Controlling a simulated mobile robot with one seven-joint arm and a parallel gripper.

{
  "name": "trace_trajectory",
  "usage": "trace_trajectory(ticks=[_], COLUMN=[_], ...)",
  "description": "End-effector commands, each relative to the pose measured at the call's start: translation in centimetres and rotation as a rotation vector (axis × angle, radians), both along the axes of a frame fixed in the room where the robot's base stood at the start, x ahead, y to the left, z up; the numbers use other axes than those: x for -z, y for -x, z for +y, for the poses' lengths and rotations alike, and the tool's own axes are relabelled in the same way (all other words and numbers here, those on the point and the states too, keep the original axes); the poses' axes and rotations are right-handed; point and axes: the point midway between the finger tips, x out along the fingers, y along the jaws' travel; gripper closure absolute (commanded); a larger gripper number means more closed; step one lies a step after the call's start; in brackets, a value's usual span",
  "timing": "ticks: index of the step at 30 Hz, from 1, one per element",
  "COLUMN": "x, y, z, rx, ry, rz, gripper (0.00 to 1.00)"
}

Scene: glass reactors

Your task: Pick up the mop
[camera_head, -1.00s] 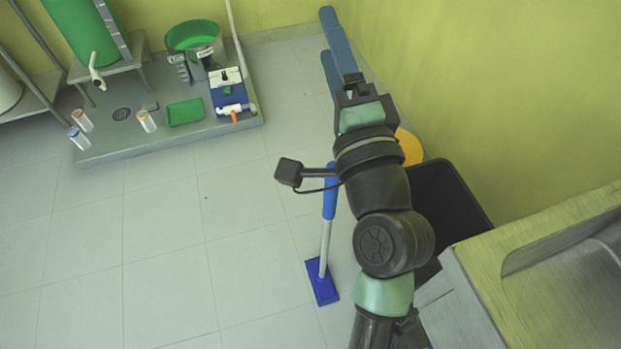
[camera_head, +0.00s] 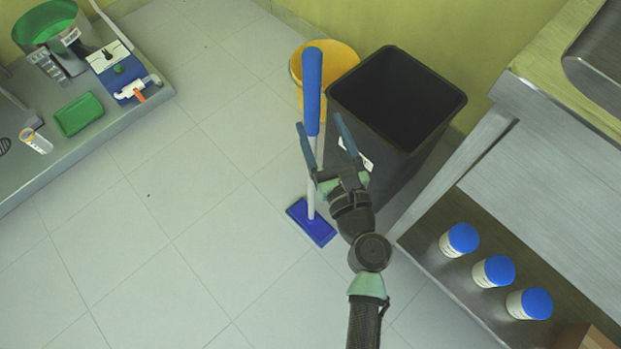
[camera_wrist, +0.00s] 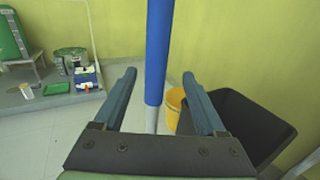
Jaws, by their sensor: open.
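The mop stands upright on the floor, with a blue grip (camera_head: 312,90) on top, a pale shaft and a flat blue head (camera_head: 311,222). My gripper (camera_head: 319,130) is open, its two blue fingers pointing toward the mop. In the head view the mop's shaft shows between the fingers.
A yellow bucket (camera_head: 341,58) and a black bin (camera_head: 378,137) stand close behind and right of the mop. A steel bench (camera_head: 510,150) with several blue-lidded jars (camera_head: 494,270) is at the right. A grey platform (camera_head: 160,95) is at upper left. Floor left of the mop is clear.

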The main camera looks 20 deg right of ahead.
Motion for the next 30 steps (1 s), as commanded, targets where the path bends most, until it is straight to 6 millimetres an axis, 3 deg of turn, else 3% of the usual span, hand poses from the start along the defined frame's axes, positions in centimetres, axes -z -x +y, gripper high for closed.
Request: trace_trajectory(ticks=[3, 11, 18, 28, 30], x=[0.0, -0.1, -0.1, -0.1, -0.1], y=[-1.7, -3.6, -7.0, -7.8, -7.8], z=[-0.2, -0.2, -0.4, -0.4, -0.4], rx=[-0.001, -0.001, -0.001, 0.000, -0.001], ry=[0.001, 0.003, 0.004, 0.003, 0.003], rz=[-0.001, -0.002, -0.001, 0.000, 0.000], gripper=[0.27, 0.27, 0.27, 0.27, 0.36])
